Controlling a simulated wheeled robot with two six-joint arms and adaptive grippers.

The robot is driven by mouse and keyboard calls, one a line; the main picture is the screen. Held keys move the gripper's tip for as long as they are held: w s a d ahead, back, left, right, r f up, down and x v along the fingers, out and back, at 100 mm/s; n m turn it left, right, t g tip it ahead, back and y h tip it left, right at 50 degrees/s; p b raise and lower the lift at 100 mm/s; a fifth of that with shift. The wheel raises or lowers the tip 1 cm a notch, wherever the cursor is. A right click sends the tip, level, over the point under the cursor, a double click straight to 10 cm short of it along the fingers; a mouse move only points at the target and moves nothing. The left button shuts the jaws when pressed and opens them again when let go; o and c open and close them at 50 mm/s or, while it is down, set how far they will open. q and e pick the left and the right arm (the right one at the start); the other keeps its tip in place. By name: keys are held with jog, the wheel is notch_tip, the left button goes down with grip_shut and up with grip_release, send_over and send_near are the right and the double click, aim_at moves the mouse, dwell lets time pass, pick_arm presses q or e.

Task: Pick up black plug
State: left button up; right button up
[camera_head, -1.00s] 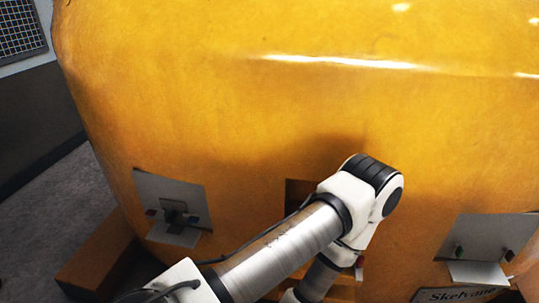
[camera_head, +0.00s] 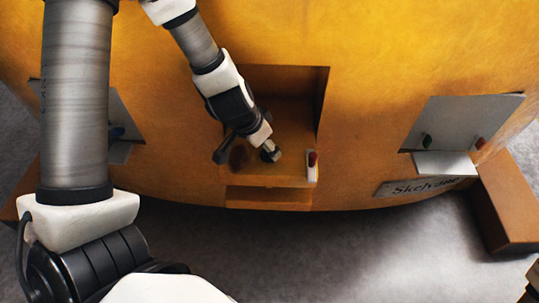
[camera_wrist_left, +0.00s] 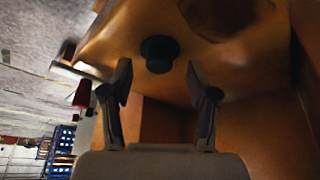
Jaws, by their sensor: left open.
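In the left wrist view the black plug (camera_wrist_left: 159,53) is a dark round knob on the orange surface. It lies just beyond my left gripper (camera_wrist_left: 160,82), centred between its two spread fingertips, with nothing visibly held. In the head view my left gripper (camera_head: 246,153) reaches down to the ledge of the recess in the orange casting. A dark round patch shows between its fingers there, but I cannot tell whether it is the plug or shadow.
The recess (camera_head: 290,82) has side walls close around my left gripper. A red-topped white piece (camera_head: 312,168) stands at the ledge's right end. Grey metal plates (camera_head: 460,122) flank the casting, beside a "Skelvane" sign (camera_head: 425,187). A brown block (camera_head: 507,205) sits at right.

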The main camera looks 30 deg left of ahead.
pick_arm(q)
jog(key=shift+b+x, duration=0.4)
jog(key=shift+x, duration=0.75)
jog(key=shift+r, duration=0.15)
jog(key=shift+c, duration=0.3)
grip_shut()
pick_arm(e)
jog(key=shift+f, duration=0.95)
